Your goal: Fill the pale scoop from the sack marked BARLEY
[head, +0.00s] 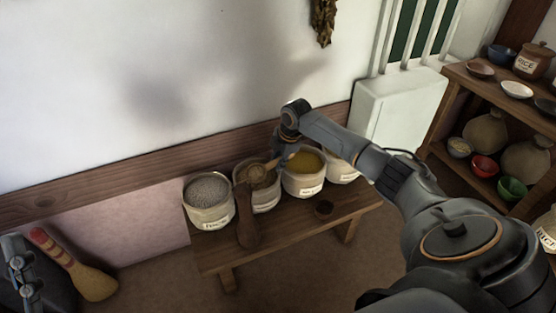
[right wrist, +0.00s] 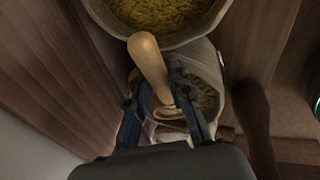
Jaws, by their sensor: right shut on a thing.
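Several open cloth sacks of grain stand in a row on a low wooden bench (head: 215,259). The leftmost sack (head: 209,216) holds grey grain, the second sack (head: 266,200) brownish grain, the third sack (head: 303,187) yellow grain. A fourth sack (head: 342,174) is partly behind my arm. Their labels are too small to read surely, so I cannot tell which says BARLEY. My right gripper (head: 276,156) is shut on the pale scoop (right wrist: 150,66), over the second sack. The scoop's bowl is partly hidden, and its contents are unclear. My left gripper (head: 22,278) is at the left edge.
A dark wooden scoop (head: 246,218) leans at the front of the second sack. A brush-like thing (head: 88,277) rests at the lower left. Shelves (head: 470,83) with bowls and jars stand at the right.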

